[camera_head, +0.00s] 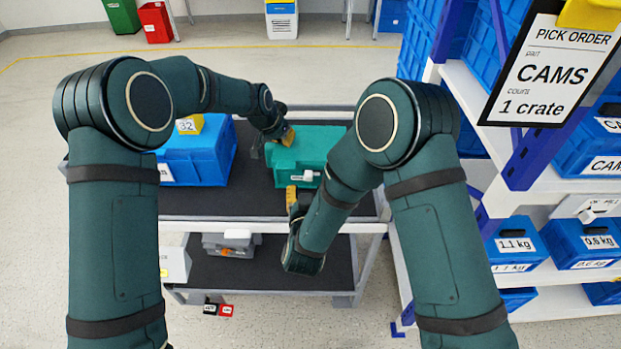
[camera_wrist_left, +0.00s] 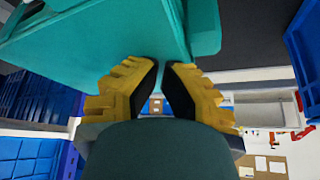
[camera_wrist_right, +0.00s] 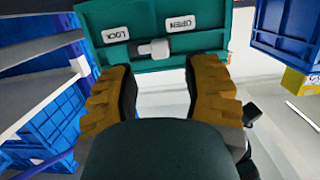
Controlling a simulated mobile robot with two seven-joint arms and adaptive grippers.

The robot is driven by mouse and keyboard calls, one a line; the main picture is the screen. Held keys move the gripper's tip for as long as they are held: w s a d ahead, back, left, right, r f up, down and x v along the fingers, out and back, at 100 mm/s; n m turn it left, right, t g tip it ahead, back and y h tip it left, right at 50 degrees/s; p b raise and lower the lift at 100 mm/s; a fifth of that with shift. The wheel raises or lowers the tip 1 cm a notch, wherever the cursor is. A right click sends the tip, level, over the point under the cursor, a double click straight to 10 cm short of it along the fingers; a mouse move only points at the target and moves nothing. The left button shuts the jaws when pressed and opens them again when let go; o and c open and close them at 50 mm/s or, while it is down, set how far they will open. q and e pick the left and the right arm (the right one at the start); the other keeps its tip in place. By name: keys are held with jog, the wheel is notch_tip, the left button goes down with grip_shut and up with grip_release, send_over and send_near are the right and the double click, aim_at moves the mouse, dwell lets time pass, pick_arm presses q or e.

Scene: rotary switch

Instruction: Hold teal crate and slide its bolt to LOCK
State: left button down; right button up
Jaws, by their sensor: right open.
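The teal crate (camera_head: 306,143) stands on the dark top shelf of a cart. In the right wrist view its front (camera_wrist_right: 225,45) carries a LOCK label (camera_wrist_right: 116,33) on the left and an OPEN label (camera_wrist_right: 180,24) on the right. The pale bolt (camera_wrist_right: 158,48) lies below and between the labels. My left gripper (camera_head: 284,137) is at the crate's left rear corner. In the left wrist view its fingers (camera_wrist_left: 162,65) are nearly together at the teal edge; the exact contact is partly hidden. My right gripper (camera_wrist_right: 160,68) is open and empty, just in front of the bolt.
A blue bin (camera_head: 205,155) with a yellow 32 tag stands left of the crate on the cart. A shelf rack with blue bins (camera_head: 515,238) stands close on the right. A hanging pick-order sign (camera_head: 550,75) reads CAMS, 1 crate. Dark shelf surface lies between bin and crate.

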aim_at(308, 180)
jog(key=shift+w+f, duration=0.2)
jog(key=shift+w, duration=0.65)
jog(key=shift+w+f, duration=0.2)
jog(key=shift+w, duration=0.65)
grip_shut()
